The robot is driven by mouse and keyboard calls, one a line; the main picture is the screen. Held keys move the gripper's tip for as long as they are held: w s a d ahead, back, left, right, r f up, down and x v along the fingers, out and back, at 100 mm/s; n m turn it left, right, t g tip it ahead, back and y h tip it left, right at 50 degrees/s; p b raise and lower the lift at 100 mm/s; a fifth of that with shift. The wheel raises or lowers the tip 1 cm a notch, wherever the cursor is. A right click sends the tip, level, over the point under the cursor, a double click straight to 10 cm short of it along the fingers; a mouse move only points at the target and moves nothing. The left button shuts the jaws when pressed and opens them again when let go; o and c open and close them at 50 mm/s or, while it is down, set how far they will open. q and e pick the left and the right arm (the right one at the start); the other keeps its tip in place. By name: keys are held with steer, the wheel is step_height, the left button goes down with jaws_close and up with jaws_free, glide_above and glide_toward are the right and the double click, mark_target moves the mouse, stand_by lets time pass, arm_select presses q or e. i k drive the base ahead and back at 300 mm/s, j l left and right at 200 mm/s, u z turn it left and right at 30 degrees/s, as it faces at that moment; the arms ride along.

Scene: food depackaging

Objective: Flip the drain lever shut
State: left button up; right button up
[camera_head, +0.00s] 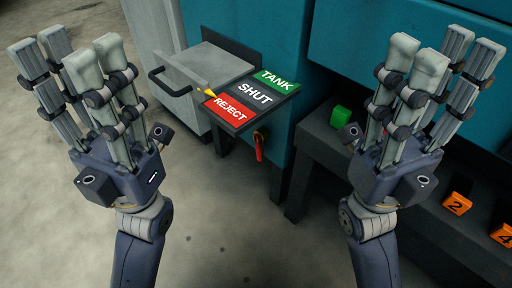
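A sign panel (250,97) shows a green TANK field, a black SHUT field and a red REJECT field. A yellow pointer (207,92) sits at the left edge of the panel, beside the REJECT field. A red lever (259,148) hangs down below the panel on an orange pivot, against the teal machine. I cannot tell whether this is the drain lever. My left gripper (68,58) is open and empty, raised left of the panel. My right gripper (444,58) is open and empty, raised right of the panel. Neither touches the panel, pointer or lever.
A grey drawer-like box (206,66) with a black handle (167,82) stands left of the panel. The concrete floor (235,230) in front is clear.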

mark_target(257, 137)
steer(key=i+j+u, duration=0.15)
steer(key=j, duration=1.65)
steer(key=k, duration=0.05)
